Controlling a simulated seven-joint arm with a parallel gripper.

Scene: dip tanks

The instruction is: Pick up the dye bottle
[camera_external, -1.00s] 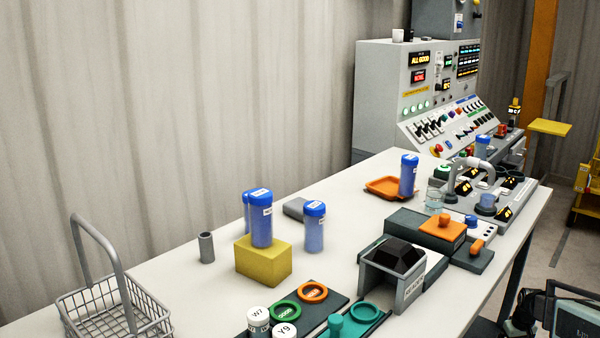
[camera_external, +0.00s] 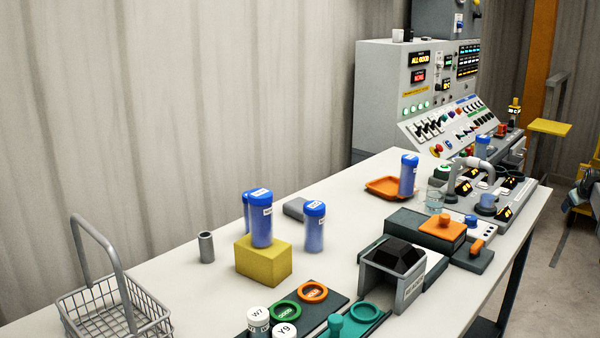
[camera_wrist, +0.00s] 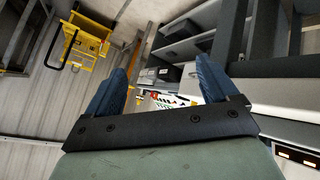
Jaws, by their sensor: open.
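Several blue bottles with white labels stand on the white table, and the labels are too small to tell which is the dye bottle. One bottle (camera_external: 262,220) stands on a yellow block (camera_external: 263,262), and another is partly hidden behind it. One bottle (camera_external: 314,228) stands on the table right of the block. One bottle (camera_external: 409,175) stands upright by an orange tray (camera_external: 384,187). In the wrist view my gripper (camera_wrist: 161,66) is open and empty, its two blue fingers apart. No bottle shows between them. In the external view only a bit shows at the right edge, well away from the bottles.
A wire basket (camera_external: 112,309) stands at the front left, a grey cylinder (camera_external: 206,247) near the block. A dark grey housing (camera_external: 392,272) and a box with an orange lid (camera_external: 441,229) fill the right side. A control cabinet (camera_external: 389,95) stands behind.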

